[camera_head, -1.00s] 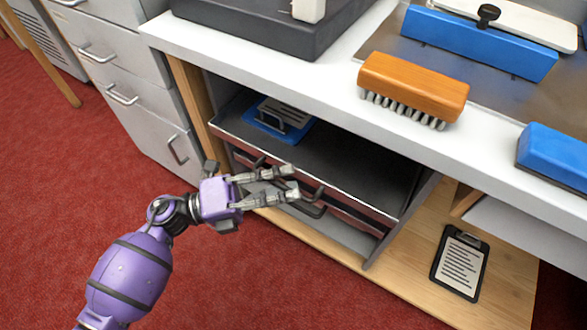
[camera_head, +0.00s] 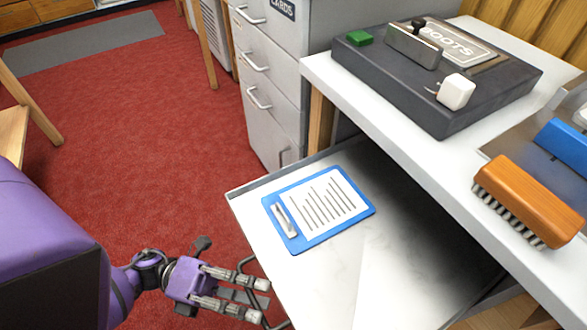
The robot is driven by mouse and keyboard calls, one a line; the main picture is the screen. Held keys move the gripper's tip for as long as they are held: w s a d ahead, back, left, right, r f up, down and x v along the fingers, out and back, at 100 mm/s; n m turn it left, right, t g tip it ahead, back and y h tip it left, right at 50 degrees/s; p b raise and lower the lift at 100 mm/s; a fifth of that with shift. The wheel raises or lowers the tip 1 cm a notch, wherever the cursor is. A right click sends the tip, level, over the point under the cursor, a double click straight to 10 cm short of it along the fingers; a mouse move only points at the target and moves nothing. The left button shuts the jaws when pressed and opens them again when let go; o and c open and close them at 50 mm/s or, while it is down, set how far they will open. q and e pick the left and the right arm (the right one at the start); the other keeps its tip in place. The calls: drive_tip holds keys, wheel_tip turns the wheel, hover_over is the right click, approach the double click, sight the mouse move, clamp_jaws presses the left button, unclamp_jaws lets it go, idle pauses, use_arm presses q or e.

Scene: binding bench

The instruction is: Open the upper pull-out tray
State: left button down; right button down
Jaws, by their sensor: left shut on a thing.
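The upper pull-out tray (camera_head: 350,262) stands well out from under the bench top, its flat inside in plain view. A blue clipboard (camera_head: 317,208) with a printed white sheet lies on it near the far front corner. My left gripper (camera_head: 255,299) is at the tray's front, low in the picture, shut on its dark wire handle (camera_head: 246,266). The handle shows only in part behind the fingers. The tray's near end runs out of the picture at the bottom. My right gripper is not in view.
The white bench top (camera_head: 395,118) carries a dark machine (camera_head: 440,82) and an orange-brown brush (camera_head: 528,200) near its edge. A grey drawer cabinet (camera_head: 275,80) stands beyond the tray. Red carpet (camera_head: 150,150) lies open to the left.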

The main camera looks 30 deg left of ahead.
use_arm(q)
drive_tip(key=shift+s+a+f, duration=0.1)
drive_tip(key=shift+s+a, duration=0.35)
drive_tip(key=shift+s, duration=0.3)
drive_tip(key=shift+s+a+f, duration=0.1)
drive_tip(key=shift+s+a, duration=0.4)
drive_tip(key=shift+s, duration=0.3)
drive_tip(key=shift+s+a+f, duration=0.1)
drive_tip(key=shift+s+a, duration=0.35)
drive_tip(key=shift+s, duration=0.3)
drive_tip(key=c, duration=1.8)
unclamp_jaws()
drive_tip(key=shift+c, duration=0.2)
drive_tip(key=shift+r, duration=0.1)
drive_tip(key=shift+w, duration=0.1)
drive_tip(key=v, duration=1.2)
